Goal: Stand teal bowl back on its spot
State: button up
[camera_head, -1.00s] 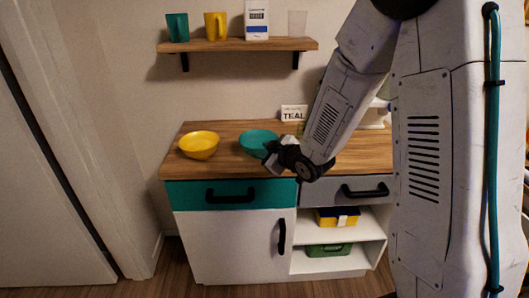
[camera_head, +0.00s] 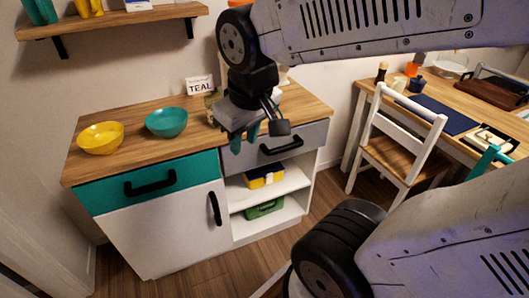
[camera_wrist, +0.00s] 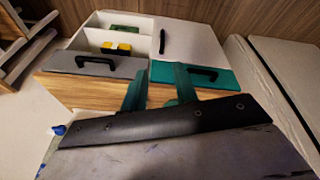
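The teal bowl (camera_head: 166,123) stands upright on the wooden counter top (camera_head: 135,147), right of the yellow bowl. A white card reading TEAL (camera_head: 200,86) stands behind it, a little to its right. My gripper (camera_head: 245,138) is to the right of the teal bowl, in front of the grey drawer's upper edge, and clear of the bowl. In the wrist view its two teal fingers (camera_wrist: 160,86) are apart with nothing held between them. The bowl does not show in the wrist view.
The yellow bowl (camera_head: 101,138) stands on the counter's left end. The teal drawer (camera_head: 150,182) and grey drawer (camera_head: 290,143) look shut. A shelf (camera_head: 120,20) hangs above. A white chair (camera_head: 395,150) and table (camera_head: 440,115) stand to the right.

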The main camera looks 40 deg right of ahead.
jog(key=s+a+r+g, duration=0.1)
jog(key=s+g, duration=0.1)
jog(key=s, duration=0.5)
jog(key=shift+s+a+m+y, duration=0.25)
jog(key=shift+m+y, duration=0.15)
jog(key=shift+r, duration=0.1)
dwell(0.5)
